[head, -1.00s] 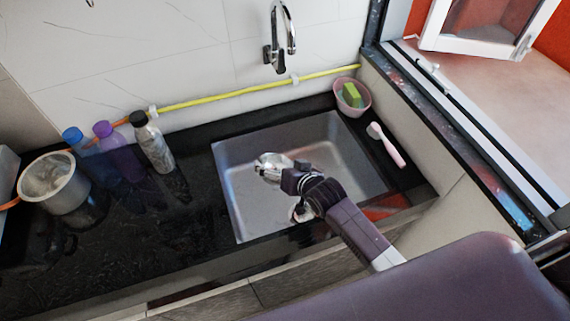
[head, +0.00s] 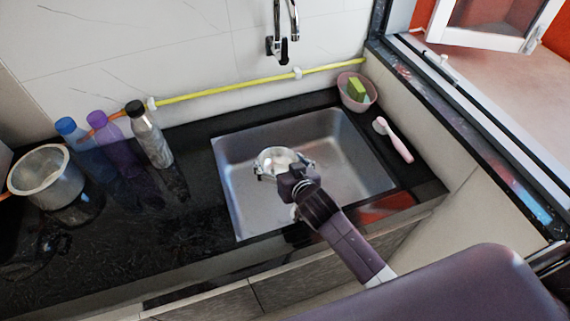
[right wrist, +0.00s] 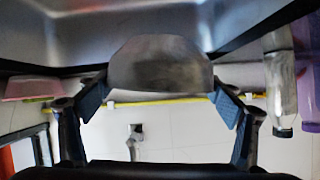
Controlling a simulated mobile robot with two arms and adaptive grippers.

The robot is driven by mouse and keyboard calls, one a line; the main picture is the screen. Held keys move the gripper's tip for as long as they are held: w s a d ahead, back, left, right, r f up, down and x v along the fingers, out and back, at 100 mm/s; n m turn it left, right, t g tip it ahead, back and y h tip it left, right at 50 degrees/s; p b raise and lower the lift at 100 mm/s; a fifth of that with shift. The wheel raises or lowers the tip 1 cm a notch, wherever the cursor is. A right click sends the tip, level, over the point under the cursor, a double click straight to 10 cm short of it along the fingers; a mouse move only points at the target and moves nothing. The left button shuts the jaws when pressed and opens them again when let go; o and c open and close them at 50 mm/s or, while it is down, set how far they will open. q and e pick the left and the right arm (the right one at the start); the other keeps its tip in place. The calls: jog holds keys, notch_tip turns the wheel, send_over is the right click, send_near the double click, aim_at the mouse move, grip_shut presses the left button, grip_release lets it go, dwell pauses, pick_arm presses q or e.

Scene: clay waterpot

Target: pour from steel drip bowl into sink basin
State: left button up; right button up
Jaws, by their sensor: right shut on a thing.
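The steel drip bowl (head: 272,158) is a small shiny round bowl held over the sink basin (head: 345,165). Its open top faces the head camera and its inside looks pale; I cannot tell whether it holds liquid. My right gripper (head: 287,172) is shut on the bowl's near side. In the right wrist view the bowl (right wrist: 160,65) shows as a grey rounded shape between the two blue-padded fingers, with the basin (right wrist: 60,35) behind it. The grip contact itself is partly hidden. My left gripper is not in view.
A faucet (head: 283,48) hangs behind the basin. A pink bowl with a sponge (head: 357,90) and a pink brush (head: 396,142) sit to the right. Several bottles (head: 150,135) and a steel pot (head: 45,178) stand at left. A yellow pipe (head: 230,87) runs along the wall.

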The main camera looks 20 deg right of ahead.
dwell(0.3)
jog(key=shift+n+t+h, duration=0.4)
jog(key=shift+n+t, duration=0.1)
jog(key=shift+r+p, duration=1.35)
jog(key=shift+r, duration=1.2)
jog(key=shift+d, duration=0.1)
jog(key=d, duration=0.1)
jog(key=s+d, duration=0.1)
jog(key=d, duration=0.1)
jog(key=d+f, duration=0.1)
jog(key=shift+s+d, duration=0.2)
jog(key=shift+s, duration=0.15)
jog(key=s+a+r+n+g+y+b, duration=0.1)
jog(key=s+r+n+g+y, duration=0.4)
jog(key=s+r+n+y, duration=0.5)
jog(key=s+a+r+y, duration=0.1)
jog(key=s+r, duration=0.5)
jog(key=r, duration=0.1)
jog(key=shift+a+r+n+g+b, duration=0.25)
jog(key=shift+a+n+g+b, duration=0.1)
jog(key=shift+n+g+b, duration=0.05)
